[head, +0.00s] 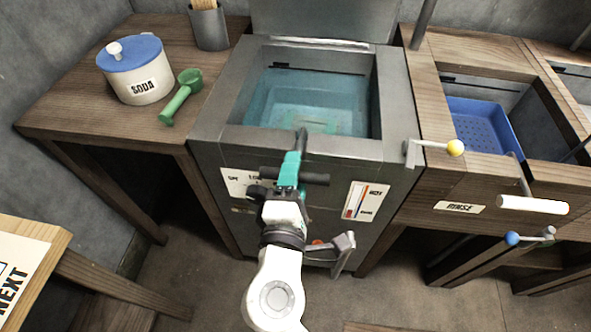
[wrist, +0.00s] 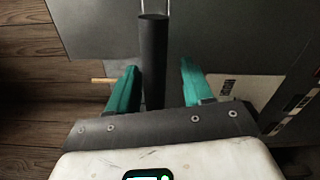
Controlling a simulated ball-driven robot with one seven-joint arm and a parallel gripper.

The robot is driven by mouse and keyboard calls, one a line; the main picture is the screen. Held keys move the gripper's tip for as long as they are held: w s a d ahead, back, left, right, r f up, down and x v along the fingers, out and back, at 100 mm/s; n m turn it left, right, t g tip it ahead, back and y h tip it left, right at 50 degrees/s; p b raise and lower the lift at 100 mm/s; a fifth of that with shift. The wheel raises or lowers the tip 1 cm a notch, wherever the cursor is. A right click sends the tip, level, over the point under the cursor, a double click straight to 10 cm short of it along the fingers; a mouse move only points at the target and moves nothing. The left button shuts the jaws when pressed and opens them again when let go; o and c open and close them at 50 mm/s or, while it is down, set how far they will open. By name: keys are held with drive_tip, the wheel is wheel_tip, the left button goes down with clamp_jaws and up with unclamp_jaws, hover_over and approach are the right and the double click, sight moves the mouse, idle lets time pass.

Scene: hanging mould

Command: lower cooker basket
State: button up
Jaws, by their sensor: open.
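The cooker (head: 235,165) is a grey metal box with an open top, holding blue-green liquid (head: 300,92). A pale, greenish shape shows low in the liquid; I cannot tell whether it is the basket. Contact cannot be told.
A yellow-knobbed lever (head: 455,148) sticks out at the cooker's right. A rinse basin with a blue basket (head: 478,122) is further right. A grey lever (head: 343,243) sits low on the cooker's front.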

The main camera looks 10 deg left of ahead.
drive_tip(key=s, duration=1)
drive_tip(key=shift+a, duration=0.15)
drive_tip(key=shift+f, duration=0.1)
drive_tip(key=d+f+m+g+h, duration=0.2)
drive_tip(key=d+f+m+g, duration=0.25)
drive_tip(key=d, duration=0.45)
drive_tip(key=s+d+f+m+g+h, duration=0.1)
drive_tip(key=d+f+m+g, duration=0.3)
drive_tip(key=d, duration=0.4)
drive_tip(key=d+f+m+g+h, duration=0.2)
drive_tip(key=d+f+m, duration=0.25)
drive_tip(key=d, duration=0.45)
drive_tip(key=s+d+f+m+g+y, duration=0.3)
drive_tip(key=s+f+m, duration=0.1)
drive_tip(key=s, duration=0.3)
drive_tip(key=s+d+f+m+g+y, duration=0.2)
drive_tip(key=s+d+f+m+g, duration=0.1)
drive_tip(key=s, duration=0.4)
wheel_tip(320, 180, up, 15)
drive_tip(key=p, duration=1.5)
drive_tip(key=shift+a+p, duration=0.2)
drive_tip(key=shift+p, duration=0.2)
drive_tip(key=shift+w+g, duration=0.1)
drive_tip(key=shift+g, duration=0.15)
drive_tip(key=shift+c, duration=0.3)
